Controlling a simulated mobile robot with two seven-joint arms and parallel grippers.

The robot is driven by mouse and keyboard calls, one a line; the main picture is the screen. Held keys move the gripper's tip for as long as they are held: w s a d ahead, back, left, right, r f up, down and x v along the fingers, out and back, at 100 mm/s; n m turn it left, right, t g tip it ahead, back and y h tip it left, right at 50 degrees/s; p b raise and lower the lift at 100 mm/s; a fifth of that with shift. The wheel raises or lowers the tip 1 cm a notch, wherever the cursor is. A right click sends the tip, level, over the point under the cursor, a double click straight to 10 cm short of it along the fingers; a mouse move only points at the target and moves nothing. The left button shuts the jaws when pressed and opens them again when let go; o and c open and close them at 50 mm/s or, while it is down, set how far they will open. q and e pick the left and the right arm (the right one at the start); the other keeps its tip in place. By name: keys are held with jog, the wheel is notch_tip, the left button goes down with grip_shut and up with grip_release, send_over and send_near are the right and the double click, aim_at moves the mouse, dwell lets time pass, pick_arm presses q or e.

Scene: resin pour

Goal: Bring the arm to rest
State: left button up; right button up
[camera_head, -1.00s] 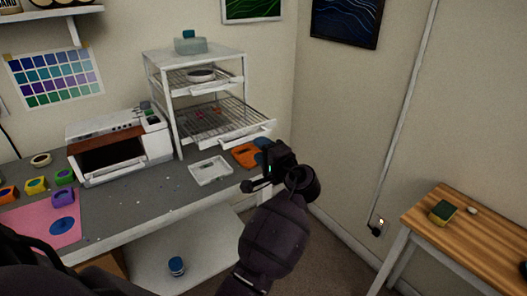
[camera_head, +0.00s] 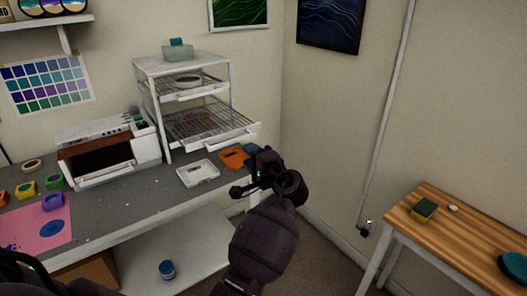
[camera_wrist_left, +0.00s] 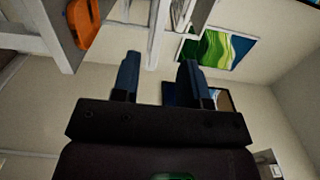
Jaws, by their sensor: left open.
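My left gripper (camera_head: 256,176) is held out in front of the grey workbench's right end, beside an orange piece (camera_head: 233,157) on the bench. In the left wrist view its two fingers (camera_wrist_left: 160,78) stand apart with nothing between them. The orange piece also shows at the top left of that view (camera_wrist_left: 84,22), away from the fingers. My left arm reaches up from the bottom of the head view. My right gripper does not show.
A white rack (camera_head: 196,65) with pulled-out wire shelves stands behind the gripper. A white tray (camera_head: 198,173) and a toaster-like oven (camera_head: 108,150) are on the bench (camera_head: 140,205). A wooden table (camera_head: 455,222) stands at right. Floor shows between them.

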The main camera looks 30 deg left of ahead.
pick_arm(q)
jog(key=w+d+t+h, duration=0.4)
jog(key=w+t+h, duration=0.1)
jog(key=t, duration=0.1)
jog(key=s+d+f+n+t+h, duration=0.1)
jog(key=s+d+f+t+h, duration=0.2)
jog(key=s+d+f+h, duration=0.45)
jog(key=s+a+f+n+g+h, duration=0.1)
jog(key=s+f+g+h, duration=0.1)
jog(key=s+f, duration=0.8)
jog(key=s+a+f+n+g+h, duration=0.1)
jog(key=s+f+g+h, duration=0.1)
jog(key=s+f, duration=0.8)
jog(key=s, duration=0.6)
jog(key=shift+a+f+n+g, duration=0.3)
jog(key=shift+a+f, duration=0.05)
jog(key=shift+a, duration=0.05)
jog(key=shift+s, duration=0.1)
